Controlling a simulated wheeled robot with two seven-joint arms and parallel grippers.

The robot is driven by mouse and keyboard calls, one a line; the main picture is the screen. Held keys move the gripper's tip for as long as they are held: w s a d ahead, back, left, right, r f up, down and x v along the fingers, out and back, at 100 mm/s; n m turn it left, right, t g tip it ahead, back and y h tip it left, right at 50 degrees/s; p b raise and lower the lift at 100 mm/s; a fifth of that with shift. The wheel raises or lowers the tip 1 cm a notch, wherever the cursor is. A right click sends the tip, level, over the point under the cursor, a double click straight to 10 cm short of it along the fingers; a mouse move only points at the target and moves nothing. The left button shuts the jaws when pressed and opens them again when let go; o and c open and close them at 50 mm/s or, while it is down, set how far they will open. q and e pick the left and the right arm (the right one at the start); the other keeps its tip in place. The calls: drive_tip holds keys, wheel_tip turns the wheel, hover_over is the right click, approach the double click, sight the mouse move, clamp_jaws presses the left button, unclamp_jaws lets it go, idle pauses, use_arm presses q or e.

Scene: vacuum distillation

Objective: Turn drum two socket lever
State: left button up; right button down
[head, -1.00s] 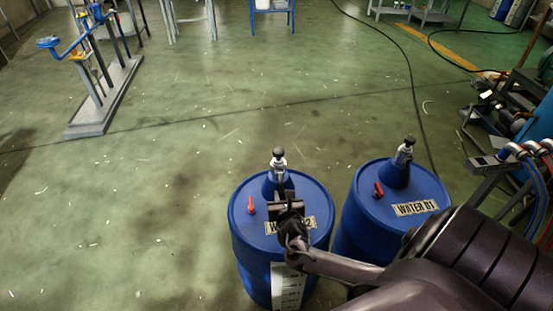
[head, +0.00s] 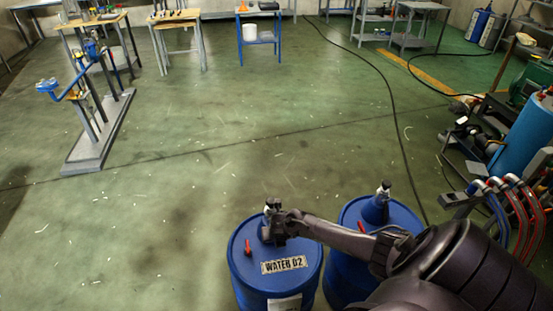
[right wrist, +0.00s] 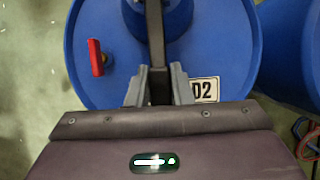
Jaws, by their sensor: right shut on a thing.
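Drum two (head: 240,275) is a blue drum labelled WATER 02 at the bottom middle of the head view. A blue socket with a dark top (head: 272,205) stands on its lid. My right gripper (head: 278,226) is at this socket. In the right wrist view my right gripper (right wrist: 158,88) is shut on a dark upright bar, the socket lever (right wrist: 156,35), which runs up over the blue socket base. A small red handle (head: 247,247) on the lid is apart from the fingers; it also shows in the right wrist view (right wrist: 97,58). My left gripper is not in view.
A second blue drum (head: 350,222) with its own socket (head: 378,205) stands close on the right, partly behind my right arm. Hoses and machinery (head: 525,140) are at the right edge. The floor left of the drums is clear. A pipe stand (head: 100,150) is farther back left.

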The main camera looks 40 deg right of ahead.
drive_tip(key=shift+d+r+g+y, duration=0.1)
drive_tip(key=shift+r+g+y, duration=0.4)
drive_tip(key=shift+r+g, duration=0.2)
drive_tip(key=c, duration=1.3)
unclamp_jaws()
drive_tip(key=shift+f, duration=0.1)
drive_tip(key=shift+p+v, duration=0.6)
drive_tip(key=shift+v, duration=3.3)
